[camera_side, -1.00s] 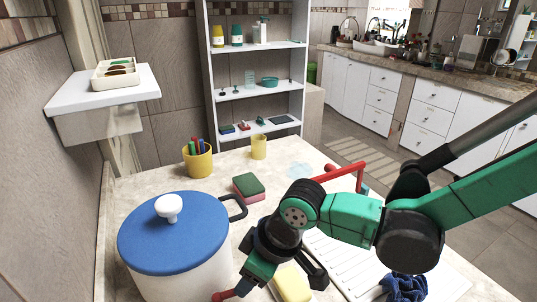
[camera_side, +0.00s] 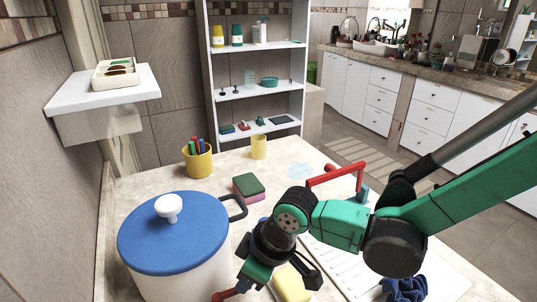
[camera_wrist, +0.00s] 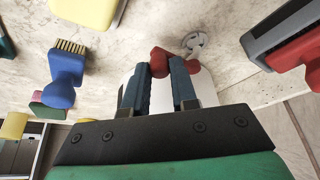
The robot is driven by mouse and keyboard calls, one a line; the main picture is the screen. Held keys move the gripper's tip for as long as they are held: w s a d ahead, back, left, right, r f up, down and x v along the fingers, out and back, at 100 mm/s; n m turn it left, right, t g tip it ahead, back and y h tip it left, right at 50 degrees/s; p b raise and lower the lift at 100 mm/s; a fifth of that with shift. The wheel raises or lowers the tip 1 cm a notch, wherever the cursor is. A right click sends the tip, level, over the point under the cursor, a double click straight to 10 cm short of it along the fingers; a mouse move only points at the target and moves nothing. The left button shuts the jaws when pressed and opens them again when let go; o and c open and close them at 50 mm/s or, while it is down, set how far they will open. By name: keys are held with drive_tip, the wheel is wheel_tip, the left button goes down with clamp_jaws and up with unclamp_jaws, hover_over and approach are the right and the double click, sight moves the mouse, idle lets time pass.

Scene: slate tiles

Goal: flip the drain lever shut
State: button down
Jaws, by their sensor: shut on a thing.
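A red lever (camera_wrist: 160,62) shows between the tips of my gripper's two blue fingers (camera_wrist: 161,78) in the wrist view. My gripper is shut on it. A round grey metal fitting (camera_wrist: 194,42) lies just beyond the red piece; I cannot tell whether the two are joined. In the side view my gripper (camera_side: 236,291) points down at the bottom edge, right of the blue-lidded pot. A red end (camera_side: 219,297) sticks out at its fingertips. The lever's lower part and its angle are hidden by the fingers and the frame edge.
The white pot with blue lid (camera_side: 170,235) stands close left of my gripper. A yellow block (camera_side: 292,285), a white ridged board (camera_side: 345,262) and a blue cloth (camera_side: 405,289) lie to the right. A green-pink sponge (camera_side: 248,187) and red handle (camera_side: 336,174) are behind.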

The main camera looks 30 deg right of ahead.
drive_tip(key=shift+w+n+y, duration=0.25)
drive_tip(key=shift+n+y, duration=0.05)
drive_tip(key=shift+n, duration=0.2)
drive_tip(key=c, duration=0.7)
unclamp_jaws()
drive_tip(key=shift+v, duration=2.9)
drive_tip(key=shift+w, duration=0.1)
drive_tip(key=s+d+r+m+t+h, duration=0.1)
drive_tip(key=d+m, duration=0.2)
drive_tip(key=d, duration=0.3)
drive_tip(key=s+d+r+m+t+h, duration=0.1)
drive_tip(key=d+r+m, duration=0.1)
drive_tip(key=d, duration=0.5)
drive_tip(key=s+d+r+m+t+h, duration=0.1)
drive_tip(key=d+m, duration=0.3)
drive_tip(key=d, duration=0.3)
drive_tip(key=shift+d+r+t, duration=0.1)
drive_tip(key=shift+r+t, duration=0.1)
drive_tip(key=shift+t, duration=0.1)
